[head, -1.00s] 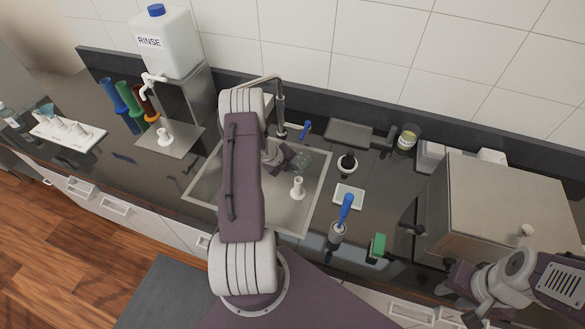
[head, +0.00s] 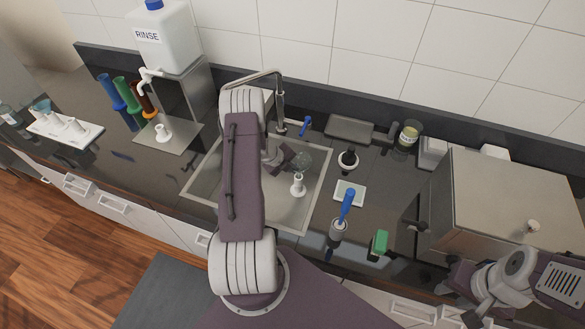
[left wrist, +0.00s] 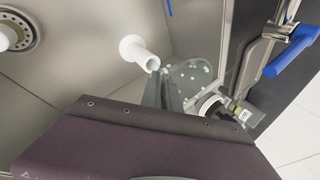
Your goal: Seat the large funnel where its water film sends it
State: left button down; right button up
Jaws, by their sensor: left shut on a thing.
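The large funnel (head: 302,160) is clear glass and hangs over the sink (head: 319,205). In the left wrist view the funnel (left wrist: 192,74) shows pale drops on its wall. My left gripper (head: 287,157) is shut on it; its fingers (left wrist: 166,92) also show in the left wrist view. A white peg (head: 298,186) stands upright in the sink, just below the funnel in the head view. It also shows in the left wrist view (left wrist: 138,52), beside the funnel. Contact between them cannot be told. My right gripper (head: 474,312) is low at the right, its jaws unclear.
A RINSE jug (head: 160,45) stands behind a peg plate (head: 185,133). A white rack (head: 85,135) with pegs and a bluish funnel is far left. A steel box (head: 515,180) with a peg on top stands right. The faucet (head: 279,95) rises behind the sink.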

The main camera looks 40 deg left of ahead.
aim_at(297, 176)
pick_arm(q)
jog(key=shift+f+b, duration=1.3)
jog(key=shift+f, duration=0.35)
jog(key=c, duration=1.5)
grip_release()
jog(key=v, duration=0.9)
jog(key=shift+r, duration=0.1)
